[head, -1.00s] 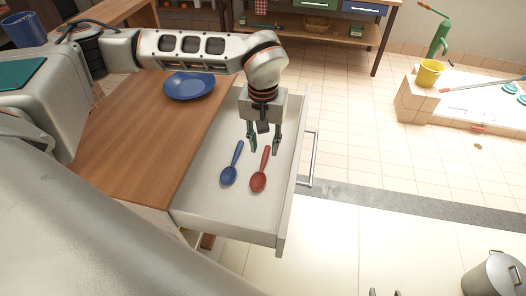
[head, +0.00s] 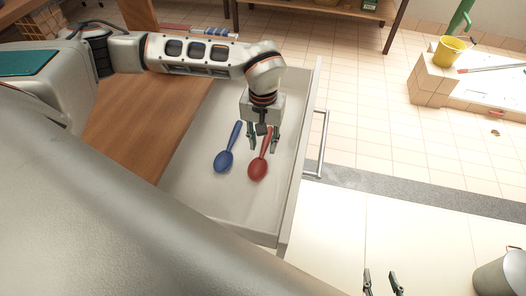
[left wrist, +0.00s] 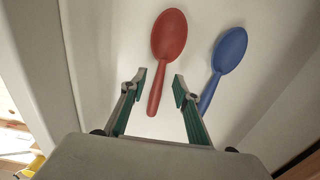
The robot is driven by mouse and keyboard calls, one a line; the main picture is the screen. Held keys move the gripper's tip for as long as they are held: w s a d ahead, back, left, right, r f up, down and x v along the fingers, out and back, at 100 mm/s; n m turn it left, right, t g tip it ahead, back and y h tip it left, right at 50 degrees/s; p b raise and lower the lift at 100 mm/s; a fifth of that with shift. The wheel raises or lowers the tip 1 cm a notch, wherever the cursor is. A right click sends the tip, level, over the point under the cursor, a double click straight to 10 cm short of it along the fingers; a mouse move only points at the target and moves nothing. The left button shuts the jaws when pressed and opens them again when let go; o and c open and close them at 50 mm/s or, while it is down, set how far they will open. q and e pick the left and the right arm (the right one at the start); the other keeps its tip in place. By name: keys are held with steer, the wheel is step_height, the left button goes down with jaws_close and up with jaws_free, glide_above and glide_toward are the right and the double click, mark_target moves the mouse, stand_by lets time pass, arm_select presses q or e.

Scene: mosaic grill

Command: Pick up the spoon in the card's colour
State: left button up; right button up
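A red spoon (head: 258,169) and a blue spoon (head: 223,161) lie side by side in the open drawer (head: 237,218), the red one to the right. My left gripper (head: 263,147) is open, with its fingertips on either side of the red spoon's handle. The left wrist view shows the red spoon (left wrist: 169,38) with its handle between the spread fingers (left wrist: 158,88), apart from both. The blue spoon (left wrist: 229,52) lies just beyond one finger there. My right gripper (head: 380,283) shows only its spread fingertips at the bottom edge. No card is in view.
The drawer's handle (head: 322,143) is on its right side. A wooden top (head: 135,130) adjoins the drawer on the left. Tiled floor right of the drawer is clear.

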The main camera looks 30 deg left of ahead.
mark_target(263, 152)
arm_select(q)
steer(key=shift+f, duration=1.25)
jaws_close()
steer(key=shift+r, duration=0.15)
